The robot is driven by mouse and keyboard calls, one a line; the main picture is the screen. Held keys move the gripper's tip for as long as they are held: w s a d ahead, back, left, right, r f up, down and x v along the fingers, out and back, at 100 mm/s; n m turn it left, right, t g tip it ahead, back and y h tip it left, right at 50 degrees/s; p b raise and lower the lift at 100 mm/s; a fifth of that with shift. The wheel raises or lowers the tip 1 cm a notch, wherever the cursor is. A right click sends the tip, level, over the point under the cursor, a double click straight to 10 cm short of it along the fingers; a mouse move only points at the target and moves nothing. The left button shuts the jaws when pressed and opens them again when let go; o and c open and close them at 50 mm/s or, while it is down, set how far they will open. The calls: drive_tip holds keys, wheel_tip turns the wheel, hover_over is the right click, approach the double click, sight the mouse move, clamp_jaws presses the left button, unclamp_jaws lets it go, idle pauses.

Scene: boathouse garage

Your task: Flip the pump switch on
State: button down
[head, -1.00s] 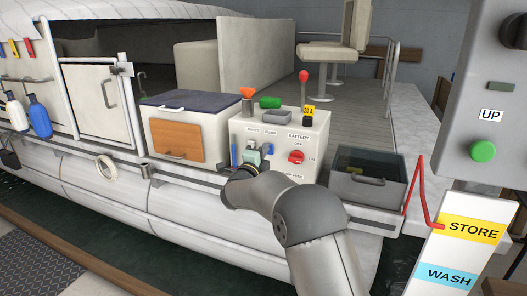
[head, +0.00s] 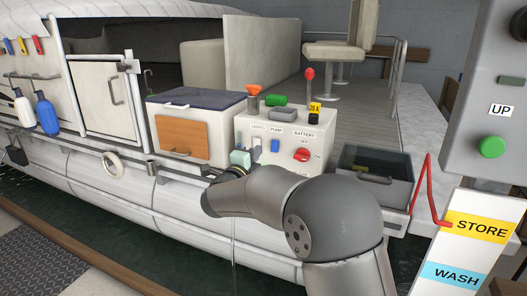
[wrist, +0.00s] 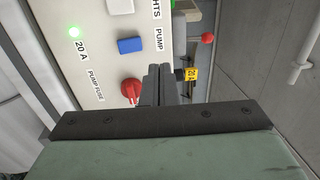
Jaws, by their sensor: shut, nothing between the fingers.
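The white control box (head: 313,128) stands on the boat's edge. Its blue pump switch (head: 275,146) shows right of the white lights switch (head: 257,143). In the wrist view the blue switch (wrist: 131,45) sits below the PUMP label; I cannot tell which way it is tipped. A green lamp (wrist: 74,33) glows beside the 20 A and PUMP FUSE labels. My gripper (wrist: 160,72) has its fingers together and empty, in front of the panel near the switch and apart from it. In the head view its greenish body (head: 240,158) is left of the switches; the fingertips cannot be made out.
A red battery knob (head: 302,155) is right of the pump switch and shows close to my fingers in the wrist view (wrist: 131,91). A dark-lidded box (head: 195,122) stands left of the control box, an open grey bin (head: 372,180) right. A red-knobbed lever (head: 310,75) stands above.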

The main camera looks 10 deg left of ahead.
drive_tip(key=shift+s+a+r, duration=0.15)
drive_tip(key=shift+s+a, duration=0.1)
drive_tip(key=shift+s, duration=0.55)
drive_tip(key=shift+s+a+r, duration=0.15)
drive_tip(key=shift+s+a, duration=0.05)
drive_tip(key=shift+s, duration=0.55)
